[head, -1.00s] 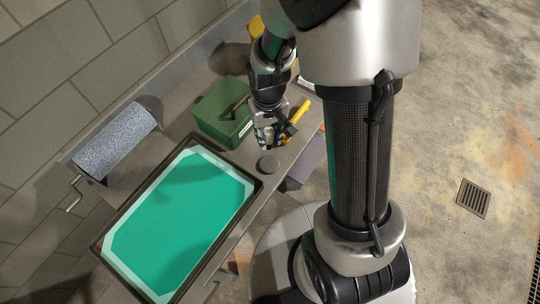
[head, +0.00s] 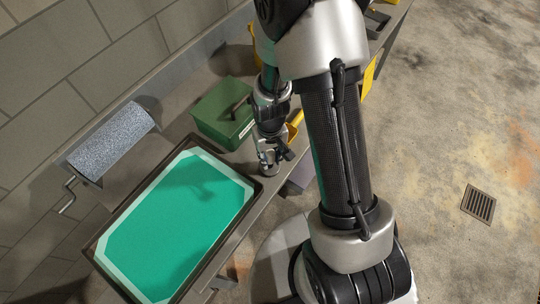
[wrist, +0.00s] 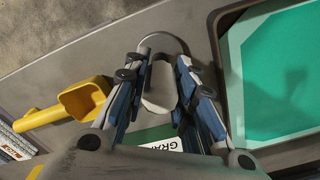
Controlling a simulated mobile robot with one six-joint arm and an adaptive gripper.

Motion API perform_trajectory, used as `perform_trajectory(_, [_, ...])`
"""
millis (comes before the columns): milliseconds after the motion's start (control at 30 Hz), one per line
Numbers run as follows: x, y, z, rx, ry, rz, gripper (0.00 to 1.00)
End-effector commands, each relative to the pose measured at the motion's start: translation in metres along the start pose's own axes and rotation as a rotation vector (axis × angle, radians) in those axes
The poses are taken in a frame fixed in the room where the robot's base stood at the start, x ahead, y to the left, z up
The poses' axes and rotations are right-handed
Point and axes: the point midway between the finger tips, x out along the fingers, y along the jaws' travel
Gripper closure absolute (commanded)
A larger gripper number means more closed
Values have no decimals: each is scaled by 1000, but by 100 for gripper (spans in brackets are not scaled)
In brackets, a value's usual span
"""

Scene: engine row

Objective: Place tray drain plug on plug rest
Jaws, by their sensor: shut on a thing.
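My gripper (head: 268,158) is low over the bench, just beyond the near right corner of the tray. In the wrist view my gripper (wrist: 165,62) has its two fingers shut on a pale grey piece (wrist: 159,88), which I take to be the tray drain plug. A round grey disc (wrist: 174,42), probably the plug rest, lies on the bench around and past the fingertips. In the head view the disc (head: 269,172) is mostly hidden beneath my gripper. I cannot tell whether the plug touches it.
A dark-rimmed tray of green liquid (head: 254,190) is beside the disc. A green box (head: 223,112) stands behind, with a yellow scoop (wrist: 72,105) near my gripper. The bench's front edge is close.

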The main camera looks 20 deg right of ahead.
Motion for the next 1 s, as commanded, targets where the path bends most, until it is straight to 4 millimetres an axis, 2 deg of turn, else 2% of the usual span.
perform_trajectory(133, [4, 0, 0, 0, 0, 0, 99])
perform_trajectory(167, [4, 0, 0, 0, 0, 0, 75])
perform_trajectory(467, [3, 0, 0, 0, 0, 0, 55])
perform_trajectory(833, [-1, 0, 0, 0, 0, 0, 55])
perform_trajectory(1000, [-28, 0, -1, 0, 3, 0, 55])
